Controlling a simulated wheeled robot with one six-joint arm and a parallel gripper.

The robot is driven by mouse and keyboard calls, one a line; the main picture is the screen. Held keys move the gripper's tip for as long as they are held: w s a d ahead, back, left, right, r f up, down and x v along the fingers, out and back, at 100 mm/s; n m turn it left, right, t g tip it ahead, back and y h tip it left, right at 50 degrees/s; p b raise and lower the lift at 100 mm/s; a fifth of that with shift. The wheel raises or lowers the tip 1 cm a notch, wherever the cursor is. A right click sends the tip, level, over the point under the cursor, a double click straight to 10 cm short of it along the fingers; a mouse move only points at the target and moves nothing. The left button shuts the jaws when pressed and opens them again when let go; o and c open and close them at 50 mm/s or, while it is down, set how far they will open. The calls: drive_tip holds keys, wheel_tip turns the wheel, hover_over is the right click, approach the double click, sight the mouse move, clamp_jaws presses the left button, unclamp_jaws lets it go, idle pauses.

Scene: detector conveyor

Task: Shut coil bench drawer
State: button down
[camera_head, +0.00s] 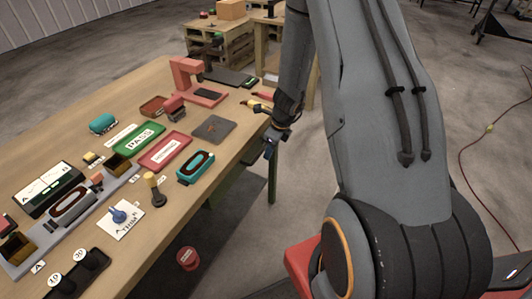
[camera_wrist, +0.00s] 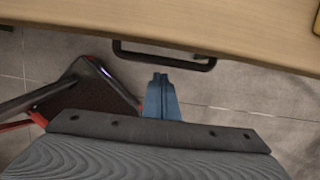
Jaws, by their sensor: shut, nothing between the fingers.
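The coil bench (camera_head: 150,235) has a wooden top that runs across the left of the head view. In the wrist view its edge (camera_wrist: 230,35) crosses the top. A black bar handle (camera_wrist: 165,57) sticks out from under that edge; it looks like the drawer's handle. The drawer's front and box are hidden under the top, so I cannot tell how far it stands out. My gripper (camera_wrist: 160,77) is shut and empty, its blue tips just short of the handle, with a small gap showing in the picture. In the head view my gripper (camera_head: 270,148) is beside the bench's right edge.
On the bench are a green tray (camera_head: 138,140), a red tray (camera_head: 163,151), a teal coil piece (camera_head: 195,167), a red press (camera_head: 190,80) and a dark plate (camera_head: 213,129). A red can (camera_head: 188,258) is on the floor below.

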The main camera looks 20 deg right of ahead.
drive_tip(key=s+d+r, duration=0.4)
drive_tip(key=r, duration=0.5)
drive_tip(key=s+a+r+n+h, duration=0.1)
drive_tip(key=s+a+r+n, duration=0.5)
drive_tip(key=n, duration=0.8)
drive_tip(key=s+a+r+n+g, duration=0.1)
drive_tip(key=s+a+r+n, duration=0.5)
drive_tip(key=n, duration=0.8)
drive_tip(key=s+a, duration=0.2)
drive_tip(key=s, duration=0.1)
drive_tip(key=shift+s+r+h, duration=0.35)
drive_tip(key=shift+r+h, duration=0.05)
